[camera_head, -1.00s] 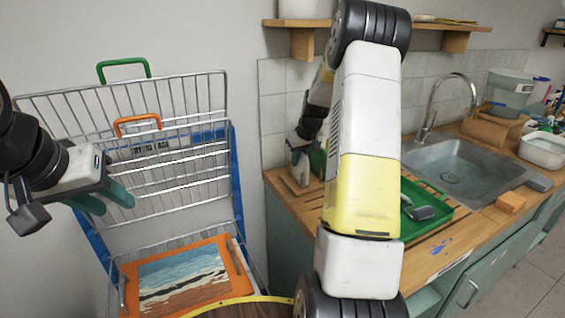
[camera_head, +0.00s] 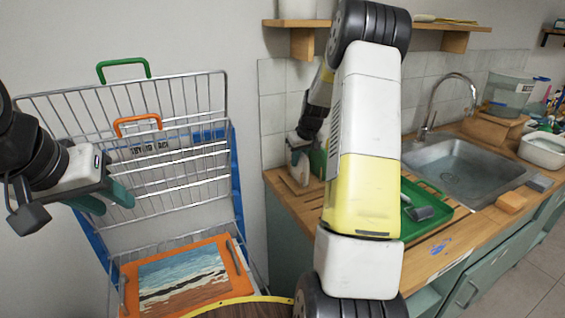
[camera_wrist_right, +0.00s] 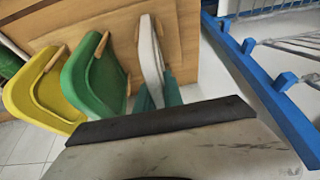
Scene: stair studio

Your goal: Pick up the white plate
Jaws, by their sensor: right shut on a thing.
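The white plate (camera_wrist_right: 151,58) shows edge-on in the right wrist view, standing beside a green plate-like thing (camera_wrist_right: 97,78) and a yellow one (camera_wrist_right: 45,90). My right gripper (camera_wrist_right: 158,96) has its teal fingers on either side of the white plate's lower part and is shut on it. In the head view the white plate (camera_head: 301,168) is a small pale shape at the counter's left end, partly hidden by my right arm, so its contact with the wood cannot be told. My left gripper (camera_head: 110,198) is open and empty in front of the wire rack.
The wire drying rack (camera_head: 180,120) with blue side frames stands at the left. A green tray (camera_head: 436,222) sits on the wooden counter (camera_head: 430,250) near the sink (camera_head: 460,170).

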